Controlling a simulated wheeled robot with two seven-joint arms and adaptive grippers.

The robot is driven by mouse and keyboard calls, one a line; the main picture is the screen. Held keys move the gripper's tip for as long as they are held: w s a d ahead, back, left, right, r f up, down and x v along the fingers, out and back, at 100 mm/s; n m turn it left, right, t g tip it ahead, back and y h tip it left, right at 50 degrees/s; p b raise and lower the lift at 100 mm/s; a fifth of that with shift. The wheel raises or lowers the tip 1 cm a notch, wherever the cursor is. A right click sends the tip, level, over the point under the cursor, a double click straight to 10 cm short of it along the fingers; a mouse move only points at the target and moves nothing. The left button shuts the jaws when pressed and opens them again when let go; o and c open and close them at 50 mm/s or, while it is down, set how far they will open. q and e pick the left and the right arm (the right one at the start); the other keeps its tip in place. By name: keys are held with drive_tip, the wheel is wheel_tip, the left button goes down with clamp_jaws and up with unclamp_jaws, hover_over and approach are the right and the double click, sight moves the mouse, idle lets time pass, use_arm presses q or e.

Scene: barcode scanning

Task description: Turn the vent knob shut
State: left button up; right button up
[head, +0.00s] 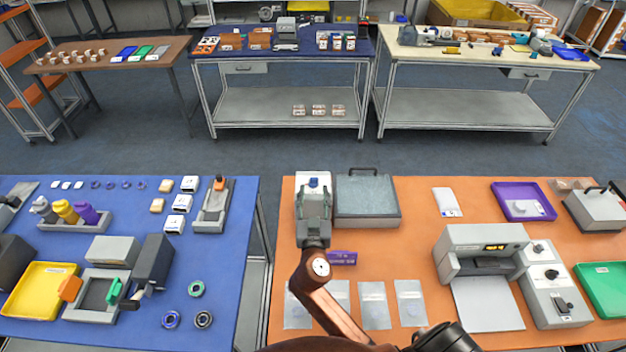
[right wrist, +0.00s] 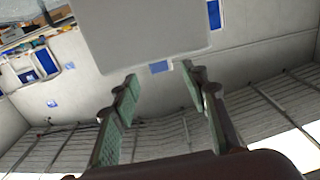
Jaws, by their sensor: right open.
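My right gripper (head: 313,192) is at the rear left of the orange table, its fingers pointing away from me. It is open, and in the right wrist view its two green-padded fingers (right wrist: 158,82) stand apart. A small blue knob-like part (head: 313,182) sits on a pale unit just beyond the fingertips; I cannot tell whether it is the vent knob. In the right wrist view a small blue piece (right wrist: 160,67) shows between the fingertips at the edge of a grey block (right wrist: 140,30); contact cannot be told. My left gripper is not in view.
A grey lidded box (head: 367,200) stands close right of the gripper. A sealer (head: 482,240) and control box with a black knob (head: 551,274) stand further right. Clear pouches (head: 374,305) lie in front. A blue table (head: 235,285) is left, across a gap.

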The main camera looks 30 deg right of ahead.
sight(313, 181)
drive_tip(key=shift+p+x, duration=0.35)
drive_tip(key=shift+x, duration=1.95)
drive_tip(key=shift+w+a, duration=0.1)
clamp_jaws()
